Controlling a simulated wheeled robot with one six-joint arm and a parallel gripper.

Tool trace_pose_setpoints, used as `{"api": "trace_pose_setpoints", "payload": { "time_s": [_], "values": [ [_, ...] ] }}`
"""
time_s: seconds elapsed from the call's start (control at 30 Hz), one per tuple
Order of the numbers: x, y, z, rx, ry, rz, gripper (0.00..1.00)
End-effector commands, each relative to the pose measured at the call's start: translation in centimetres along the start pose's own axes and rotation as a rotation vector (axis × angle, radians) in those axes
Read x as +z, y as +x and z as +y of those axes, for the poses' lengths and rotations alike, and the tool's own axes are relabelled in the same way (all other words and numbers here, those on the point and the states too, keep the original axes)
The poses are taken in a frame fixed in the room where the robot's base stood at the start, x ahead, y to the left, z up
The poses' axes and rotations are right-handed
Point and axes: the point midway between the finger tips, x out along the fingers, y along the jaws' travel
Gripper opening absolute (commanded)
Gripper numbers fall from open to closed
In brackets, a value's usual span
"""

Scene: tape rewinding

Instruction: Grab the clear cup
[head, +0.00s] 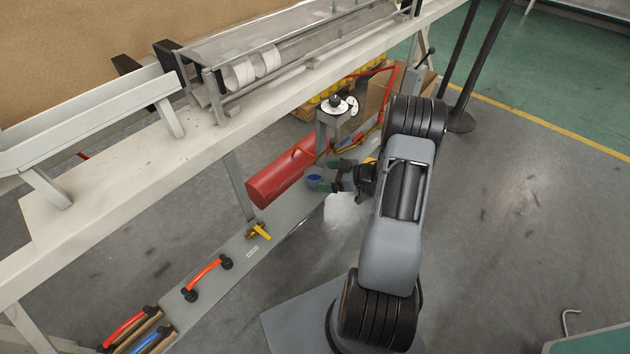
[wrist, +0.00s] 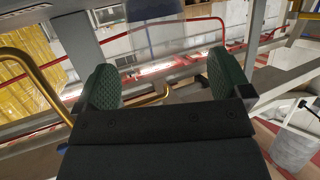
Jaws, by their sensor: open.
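A small see-through cup (head: 315,176) with a blue patch in it shows just left of my gripper in the head view. It is over the grey lower shelf (head: 222,262), near the right end of the red cylinder. In the wrist view, a faint see-through shape that looks like the clear cup (wrist: 153,35) is ahead, beyond my fingertips. My gripper (head: 331,176) has its green fingers apart; they also show on both sides of the wrist view (wrist: 166,72). Nothing shows gripped between them. I cannot tell whether a fingertip touches the cup.
A red cylinder (head: 281,178) lies beside the cup. The long pale beam (head: 130,162) runs above the shelf at left. A yellow-handled part (head: 258,231) and a red-orange handle (head: 207,270) sit on the shelf. Floor at right is mostly clear.

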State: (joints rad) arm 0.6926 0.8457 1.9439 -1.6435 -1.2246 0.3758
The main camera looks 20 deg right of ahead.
Motion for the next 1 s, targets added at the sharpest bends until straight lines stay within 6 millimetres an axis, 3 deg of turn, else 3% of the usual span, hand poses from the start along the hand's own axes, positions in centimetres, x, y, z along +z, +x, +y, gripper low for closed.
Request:
{"api": "trace_pose_setpoints", "payload": {
  "time_s": [0.17,0.5,0.83,1.0],
  "values": [
    [0.0,1.0,0.0,-0.002,-0.001,-0.001,0.96],
    [-0.2,5.1,0.1,-0.001,-0.002,-0.001,0.96],
    [-0.3,5.6,0.2,0.001,0.0,-0.001,0.96],
    [-0.3,5.6,0.2,0.001,-0.001,-0.001,0.82]
  ]
}}
